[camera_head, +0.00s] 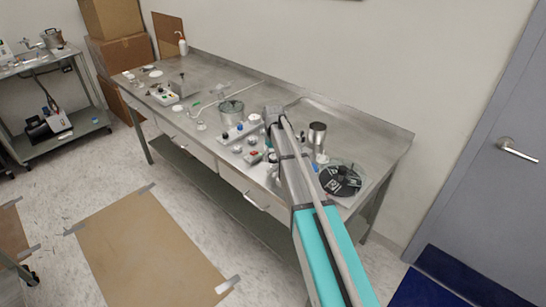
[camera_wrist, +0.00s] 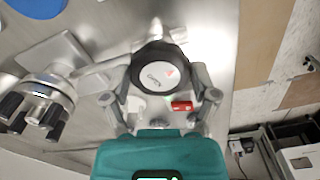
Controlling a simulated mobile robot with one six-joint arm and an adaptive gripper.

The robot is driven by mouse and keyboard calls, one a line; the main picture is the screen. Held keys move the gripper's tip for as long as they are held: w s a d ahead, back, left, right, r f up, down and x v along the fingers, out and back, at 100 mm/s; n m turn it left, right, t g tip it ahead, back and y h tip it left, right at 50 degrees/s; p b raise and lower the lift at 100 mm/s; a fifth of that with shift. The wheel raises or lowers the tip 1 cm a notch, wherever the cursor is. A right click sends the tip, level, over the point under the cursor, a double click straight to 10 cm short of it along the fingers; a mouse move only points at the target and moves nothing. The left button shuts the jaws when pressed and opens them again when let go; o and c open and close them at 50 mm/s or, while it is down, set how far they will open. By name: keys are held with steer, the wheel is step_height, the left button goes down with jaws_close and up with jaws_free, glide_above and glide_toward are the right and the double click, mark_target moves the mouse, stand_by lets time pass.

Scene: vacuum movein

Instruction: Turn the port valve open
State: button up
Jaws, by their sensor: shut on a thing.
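The port valve's round knob (camera_wrist: 158,78) has a black rim and a pale top with the word OPEN and a red mark; it is in the upper middle of the wrist view. My gripper (camera_wrist: 160,88) has one finger on each side of the knob and is shut on it. A metal pipe joins the valve from the left. In the head view my arm reaches over the steel bench (camera_head: 355,128), and its end hides the gripper and the valve.
In the wrist view, a metal fitting with black knobs (camera_wrist: 40,108) stands left of the valve, and a red switch (camera_wrist: 182,106) lies close below it.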

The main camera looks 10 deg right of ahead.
steer(key=n, duration=0.6)
steer(key=shift+s+n, duration=0.15)
steer(key=shift+n, duration=0.15)
steer(key=n, duration=0.6)
stand_by(0.3)
steer(key=o, duration=1)
